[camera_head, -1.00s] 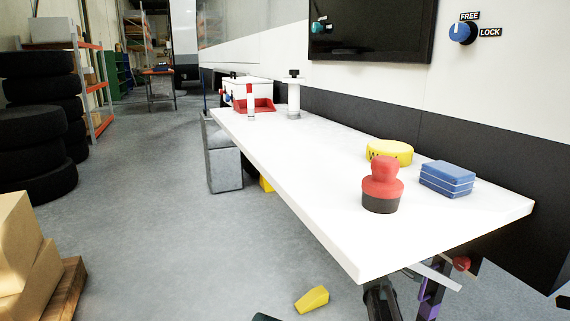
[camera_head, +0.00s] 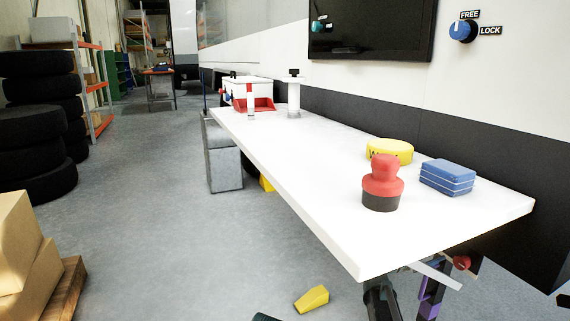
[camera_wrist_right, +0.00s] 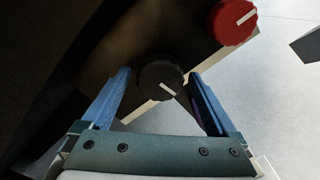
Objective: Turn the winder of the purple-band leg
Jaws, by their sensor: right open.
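Below the near end of the white table, a leg with a purple band (camera_head: 429,302) shows in the head view, partly cut off by the bottom edge. In the right wrist view a dark round knob (camera_wrist_right: 160,77) with a white pointer mark sits beyond and between the fingertips of my right gripper (camera_wrist_right: 160,74). The gripper is open, with one blue finger on each side of the knob; I cannot tell whether they touch it. A bit of purple shows behind its right finger. My left gripper is not clearly in view.
A red knob (camera_wrist_right: 233,22) with a white mark lies up and right of the dark one; a red knob (camera_head: 462,263) also shows under the table (camera_head: 300,185). The tabletop bears a red-topped stamp (camera_head: 381,183), yellow disc (camera_head: 390,150) and blue blocks (camera_head: 447,177). A yellow wedge (camera_head: 312,299) lies on the floor.

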